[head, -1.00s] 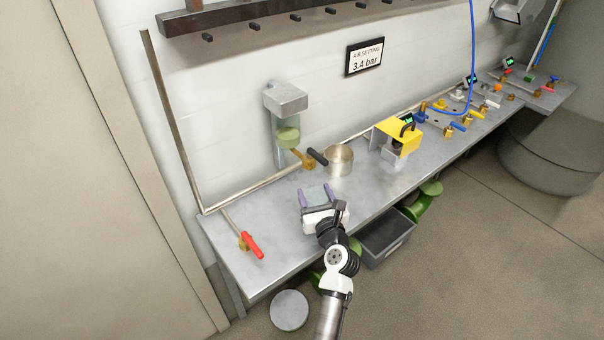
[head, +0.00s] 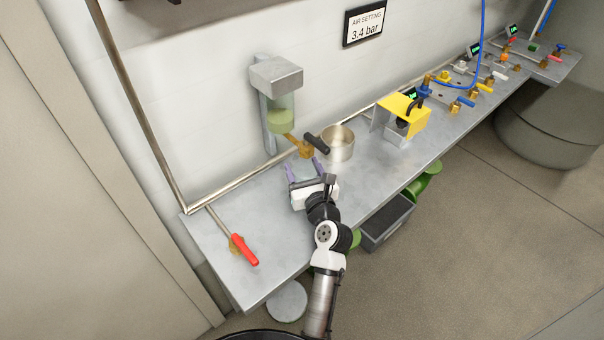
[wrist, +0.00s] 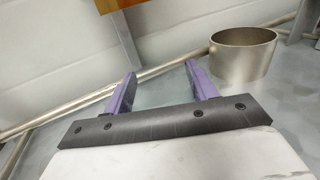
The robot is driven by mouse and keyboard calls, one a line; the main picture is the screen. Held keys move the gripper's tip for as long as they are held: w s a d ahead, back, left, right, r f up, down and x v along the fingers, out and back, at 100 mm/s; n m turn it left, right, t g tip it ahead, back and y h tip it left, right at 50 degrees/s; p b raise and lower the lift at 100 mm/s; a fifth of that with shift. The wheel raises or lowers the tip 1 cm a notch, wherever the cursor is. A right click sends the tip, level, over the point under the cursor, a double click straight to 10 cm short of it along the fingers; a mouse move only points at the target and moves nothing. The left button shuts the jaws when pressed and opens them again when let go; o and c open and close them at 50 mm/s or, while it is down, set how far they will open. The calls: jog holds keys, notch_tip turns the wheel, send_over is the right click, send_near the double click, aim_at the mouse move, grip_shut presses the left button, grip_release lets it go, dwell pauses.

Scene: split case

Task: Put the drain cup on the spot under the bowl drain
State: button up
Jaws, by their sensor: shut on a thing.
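My gripper (head: 305,174) has purple fingers, which also show in the wrist view (wrist: 160,88). It is shut on a pale, see-through cup (wrist: 163,92), faint between the fingers and apparently the drain cup. A clear bowl with green liquid (head: 281,118) hangs on the wall under a grey metal block. Its brass drain (head: 306,151) with a black handle slopes down to the right from it. My gripper is in front of and just below this drain in the head view. I cannot make out a marked spot on the bench, or whether the cup touches it.
A steel pot (head: 339,145) stands close to the right of my gripper, also in the wrist view (wrist: 243,55). A red-handled valve (head: 244,250) is at the bench's left end. A yellow box (head: 407,122) stands farther right. The bench (head: 225,212) left of my gripper is clear.

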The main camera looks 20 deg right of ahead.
jog(key=shift+f+b, duration=0.3)
jog(key=shift+f, duration=0.35)
jog(key=shift+s+r, duration=0.1)
jog(key=shift+r, duration=0.05)
jog(key=o, duration=1.1)
jog(key=shift+f, duration=0.2)
jog(key=shift+c, duration=0.2)
